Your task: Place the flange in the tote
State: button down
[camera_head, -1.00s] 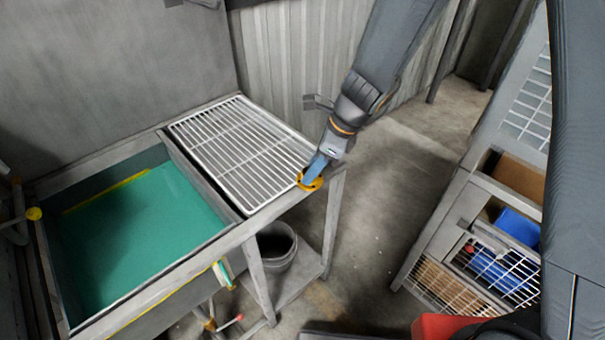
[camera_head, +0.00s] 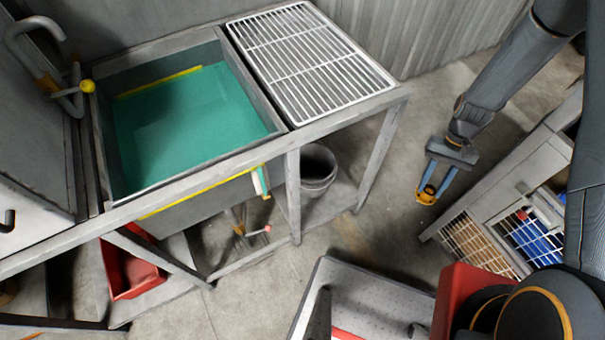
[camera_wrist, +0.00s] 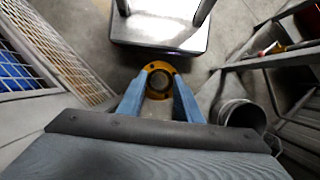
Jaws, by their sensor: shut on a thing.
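The flange (camera_head: 426,198) is a small yellow-orange ring with a round hole. My gripper (camera_head: 430,187) is shut on it, with its two blue fingers at the ring, held out over the open floor. In the wrist view the flange (camera_wrist: 160,66) sits between the fingertips of my gripper (camera_wrist: 161,84). Which container is the tote is not certain. A red open bin (camera_head: 128,272) stands low under the bench at the left, away from my gripper. Blue bins (camera_head: 533,238) show behind wire mesh in the rack at the right.
The sink bench (camera_head: 200,165) with a wire grate (camera_head: 310,65) stands at the left. A grey bucket (camera_head: 318,170) is under it. A grey metal cart (camera_head: 365,300) is in front. The rack (camera_head: 505,195) is close right of my gripper. Bare floor lies between.

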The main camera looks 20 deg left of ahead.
aim_at(145, 274)
jog(key=z, duration=0.4)
jog(key=k, duration=2.45)
jog(key=u, duration=2.15)
jog(key=i, duration=0.5)
jog(key=z, duration=0.1)
